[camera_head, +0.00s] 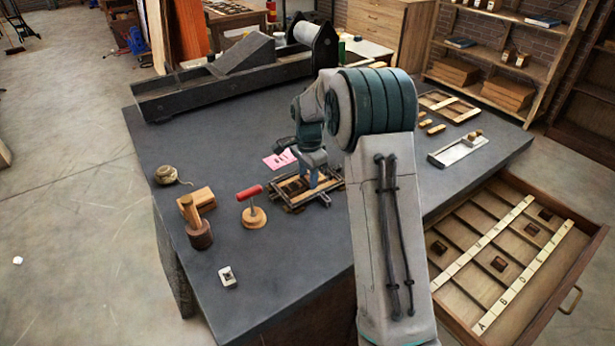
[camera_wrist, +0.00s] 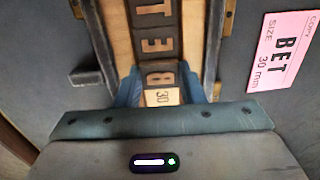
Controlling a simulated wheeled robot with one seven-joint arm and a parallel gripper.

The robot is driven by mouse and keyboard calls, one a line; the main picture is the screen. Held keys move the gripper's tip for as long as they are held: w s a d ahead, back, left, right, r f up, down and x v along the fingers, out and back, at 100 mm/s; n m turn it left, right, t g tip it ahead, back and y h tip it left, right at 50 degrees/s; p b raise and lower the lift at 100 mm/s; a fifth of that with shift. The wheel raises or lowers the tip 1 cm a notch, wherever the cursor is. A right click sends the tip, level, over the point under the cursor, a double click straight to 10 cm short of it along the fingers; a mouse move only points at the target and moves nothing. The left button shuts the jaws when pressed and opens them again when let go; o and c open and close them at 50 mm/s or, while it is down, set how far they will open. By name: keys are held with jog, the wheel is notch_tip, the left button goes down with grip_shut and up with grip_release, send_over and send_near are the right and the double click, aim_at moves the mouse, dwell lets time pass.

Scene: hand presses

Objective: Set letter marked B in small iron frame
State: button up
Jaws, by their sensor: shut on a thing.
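The small iron frame (camera_head: 291,207) lies on the dark bench top, with wooden pieces inside it. In the wrist view its dark side bar (camera_wrist: 209,40) runs beside a wooden strip and a row of dark letter blocks (camera_wrist: 155,42) with raised faces. My gripper (camera_head: 318,183) is over the frame's right part. In the wrist view its blue fingers (camera_wrist: 162,90) are shut on the letter block marked B (camera_wrist: 160,75), whose pale side reads 30. B lines up with the other letters at the near end of their row. I cannot tell whether it rests on the bottom.
A pink card (camera_wrist: 284,47) reading BET, size 30 mm, lies beside the frame. An open drawer (camera_head: 590,240) with lettered compartments juts out right. A press bed (camera_head: 190,92) is behind.

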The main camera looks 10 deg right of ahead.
aim_at(308, 178)
jog(key=shift+s+f, duration=0.35)
jog(key=shift+f, duration=0.5)
jog(key=o, duration=0.9)
jog(key=shift+o, duration=0.2)
jog(key=shift+f, duration=0.1)
jog(key=shift+w+r+p, duration=0.1)
jog(key=shift+r+p, duration=0.25)
jog(key=shift+r, duration=0.2)
notch_tip(308, 178, up, 12)
jog(key=f, duration=0.1)
jog(key=s+r+n, duration=0.3)
jog(key=s+r, duration=0.2)
jog(key=s, duration=0.2)
jog(key=s+f+n+t, duration=0.2)
jog(key=s+n, duration=0.8)
jog(key=s, duration=1.5)
jog(key=shift+s+a+f+n+t, duration=0.2)
jog(key=shift+s+f+n+t, duration=0.1)
jog(key=shift+f+t, duration=0.1)
